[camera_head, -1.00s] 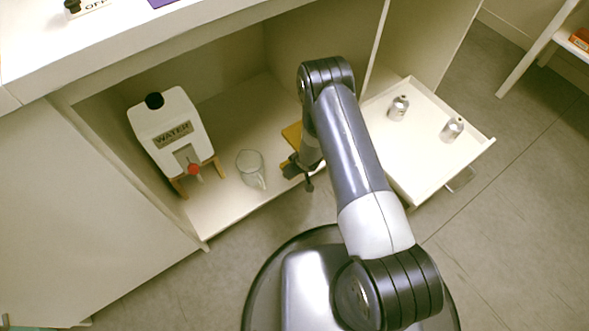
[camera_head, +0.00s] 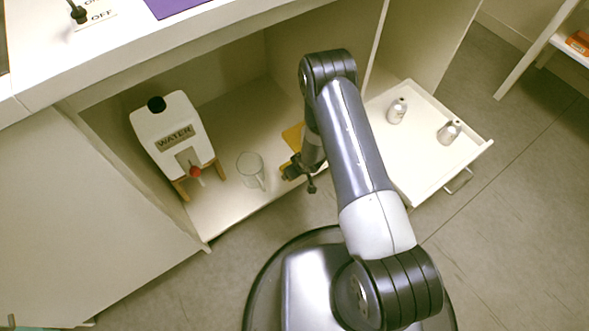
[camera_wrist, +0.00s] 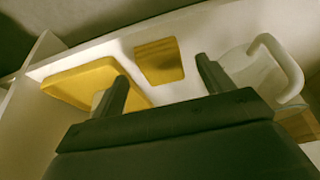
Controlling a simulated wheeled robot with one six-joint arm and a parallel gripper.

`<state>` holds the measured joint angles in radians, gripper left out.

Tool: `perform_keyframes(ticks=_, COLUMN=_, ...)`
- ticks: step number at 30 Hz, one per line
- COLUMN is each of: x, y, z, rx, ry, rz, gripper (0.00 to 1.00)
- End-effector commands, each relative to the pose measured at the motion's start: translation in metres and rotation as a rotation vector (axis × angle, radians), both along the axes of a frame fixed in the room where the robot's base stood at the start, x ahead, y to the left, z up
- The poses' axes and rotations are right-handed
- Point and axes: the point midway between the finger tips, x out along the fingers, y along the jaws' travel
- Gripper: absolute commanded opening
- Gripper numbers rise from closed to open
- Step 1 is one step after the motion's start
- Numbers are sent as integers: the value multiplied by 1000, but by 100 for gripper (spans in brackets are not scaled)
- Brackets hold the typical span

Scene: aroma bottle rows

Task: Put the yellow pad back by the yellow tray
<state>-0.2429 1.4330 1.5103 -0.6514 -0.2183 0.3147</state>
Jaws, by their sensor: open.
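The flat square yellow pad (camera_wrist: 160,62) lies on the white cabinet shelf near its front edge. The yellow tray (camera_wrist: 72,84), a larger piece with a raised rim, is left of it in the wrist view, partly hidden by my finger. In the head view part of a yellow piece, seemingly the tray (camera_head: 293,136), shows behind my arm. My gripper (camera_wrist: 162,75) is open and empty, and the pad shows between and just beyond its fingertips. In the head view my gripper (camera_head: 290,172) is low in the cabinet; I cannot tell its height over the pad.
A clear glass mug (camera_head: 251,170) stands close left of my gripper; it also shows in the wrist view (camera_wrist: 262,72). A water dispenser (camera_head: 174,138) stands farther left. A pulled-out white drawer (camera_head: 425,188) with two small silver bottles is at right. The cabinet's top overhangs the shelf.

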Motion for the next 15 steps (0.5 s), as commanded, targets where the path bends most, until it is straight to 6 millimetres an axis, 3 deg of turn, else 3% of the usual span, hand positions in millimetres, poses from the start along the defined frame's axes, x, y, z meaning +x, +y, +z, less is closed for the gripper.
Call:
perform_keyframes(ticks=6, x=-21, y=-8, z=43, rx=-1, ry=1, rz=0, gripper=76)
perform_keyframes(ticks=15, x=-31, y=-14, z=64, rx=-2, ry=3, rz=2, gripper=76)
